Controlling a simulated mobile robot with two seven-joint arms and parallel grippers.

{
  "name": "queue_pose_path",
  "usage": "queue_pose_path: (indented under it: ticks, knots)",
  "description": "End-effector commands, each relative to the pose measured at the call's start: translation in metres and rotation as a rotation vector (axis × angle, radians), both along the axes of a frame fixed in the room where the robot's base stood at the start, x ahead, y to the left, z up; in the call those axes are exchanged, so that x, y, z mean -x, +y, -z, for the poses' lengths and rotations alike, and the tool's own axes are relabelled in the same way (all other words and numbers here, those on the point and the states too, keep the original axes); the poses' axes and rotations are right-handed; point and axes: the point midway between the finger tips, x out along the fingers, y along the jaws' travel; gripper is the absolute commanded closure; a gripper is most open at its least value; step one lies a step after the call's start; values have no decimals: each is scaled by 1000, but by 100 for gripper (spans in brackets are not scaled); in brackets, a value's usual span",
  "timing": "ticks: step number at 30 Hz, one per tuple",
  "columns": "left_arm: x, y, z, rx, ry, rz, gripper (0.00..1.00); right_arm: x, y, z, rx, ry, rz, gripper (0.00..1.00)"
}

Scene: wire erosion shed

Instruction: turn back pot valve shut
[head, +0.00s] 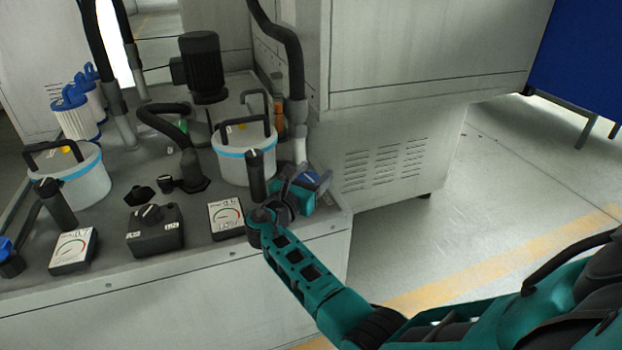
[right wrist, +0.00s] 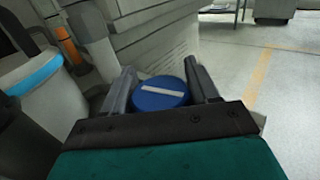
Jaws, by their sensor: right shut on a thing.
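A blue round valve knob (right wrist: 158,101) with a white bar on top sits between the fingers of my right gripper (right wrist: 163,84) in the right wrist view. The bar runs nearly across from finger to finger. In the head view the blue knob (head: 310,178) is partly hidden by my right gripper (head: 300,186), at the bench's right end. The gripper is shut on it. The knob is beside a white pot with a blue band (head: 231,157). A second such pot (head: 88,182) stands at left, with another blue knob (head: 6,247) near the left edge. My left gripper is out of view.
The grey bench (head: 190,220) carries gauges (head: 226,219), a black switch box (head: 155,231), a black motor (head: 203,68) and hoses. A black post (head: 257,176) stands close to my right gripper. A large grey cabinet (head: 390,150) rises behind. The floor at right is clear.

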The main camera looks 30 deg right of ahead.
Motion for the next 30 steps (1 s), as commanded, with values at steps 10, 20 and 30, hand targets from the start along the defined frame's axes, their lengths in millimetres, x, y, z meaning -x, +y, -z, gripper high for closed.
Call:
queue_pose_path:
  ticks: [10, 20, 30]
  knots:
    - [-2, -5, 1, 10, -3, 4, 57, 2, -1, 1, 0, 1, 105, 71]
    - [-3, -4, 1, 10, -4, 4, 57, 2, -1, 0, 0, 1, 117, 71]
    - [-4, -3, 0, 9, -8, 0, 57, 2, -1, 0, -1, 0, 116, 21]
